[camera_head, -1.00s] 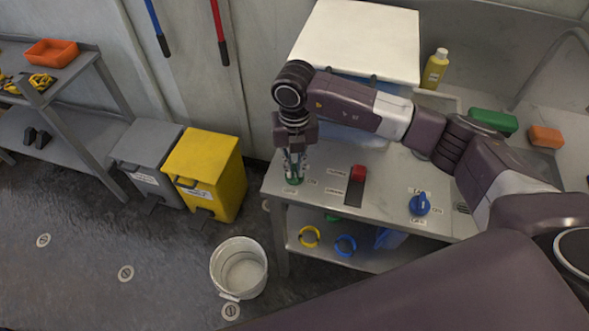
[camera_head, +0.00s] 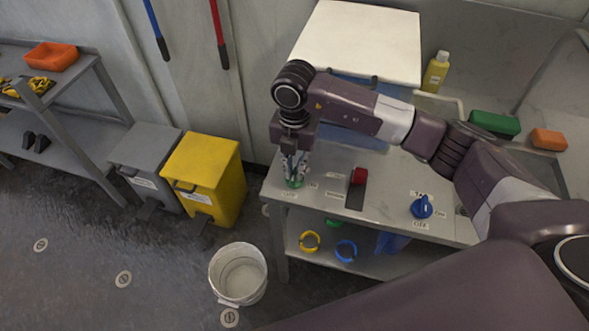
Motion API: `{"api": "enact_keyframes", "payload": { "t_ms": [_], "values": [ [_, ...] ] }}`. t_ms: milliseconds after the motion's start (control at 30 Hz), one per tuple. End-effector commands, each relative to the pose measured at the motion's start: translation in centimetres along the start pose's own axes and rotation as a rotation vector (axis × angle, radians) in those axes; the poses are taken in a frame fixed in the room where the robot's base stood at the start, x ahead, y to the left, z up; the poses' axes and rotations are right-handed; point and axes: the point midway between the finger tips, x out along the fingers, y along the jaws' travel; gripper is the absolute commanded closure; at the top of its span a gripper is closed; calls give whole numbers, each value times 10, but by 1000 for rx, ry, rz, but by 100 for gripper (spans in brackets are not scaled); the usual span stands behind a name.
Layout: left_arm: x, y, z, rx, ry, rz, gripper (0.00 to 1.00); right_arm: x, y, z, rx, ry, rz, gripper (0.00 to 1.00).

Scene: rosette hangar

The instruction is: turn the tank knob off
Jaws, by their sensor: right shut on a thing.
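A green knob (camera_head: 294,183) sits at the left end of the grey bench top, with small labels beside and below it. My right gripper (camera_head: 296,174) points down and is shut on this green knob, hiding much of it. A blue knob (camera_head: 422,208) stands farther right on the bench, with "ON" to its right, "OFF" below and a small label above. A red slider handle (camera_head: 358,176) is at the far end of a dark slot between them. The picture does not clearly show which knob is labelled tank. My left gripper is not in view.
The bench (camera_head: 388,190) has a white box (camera_head: 360,40), a yellow bottle (camera_head: 436,70) and green and orange blocks behind my right arm. Yellow and blue rings lie on its lower shelf. A white bucket (camera_head: 239,275) and a yellow bin (camera_head: 203,170) stand on the floor.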

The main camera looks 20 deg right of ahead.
Motion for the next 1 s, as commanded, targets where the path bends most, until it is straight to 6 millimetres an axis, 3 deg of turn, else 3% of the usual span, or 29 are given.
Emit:
{"api": "enact_keyframes", "payload": {
  "t_ms": [200, 233, 367, 667, 833, 1000],
  "values": [
    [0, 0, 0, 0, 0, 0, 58, -2, 1, 2, 4, -4, 4, 100],
    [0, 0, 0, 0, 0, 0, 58, -2, 1, 2, 4, -4, 4, 87],
    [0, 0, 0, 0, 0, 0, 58, -2, 1, 2, 3, -3, 3, 72],
    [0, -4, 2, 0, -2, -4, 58, -2, 0, 1, 1, -2, 2, 72],
    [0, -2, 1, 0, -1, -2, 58, -20, 1, 2, 1, -4, 3, 72],
    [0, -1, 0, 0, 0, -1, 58, -57, 1, 2, 0, -5, 5, 72]
  ]
}}
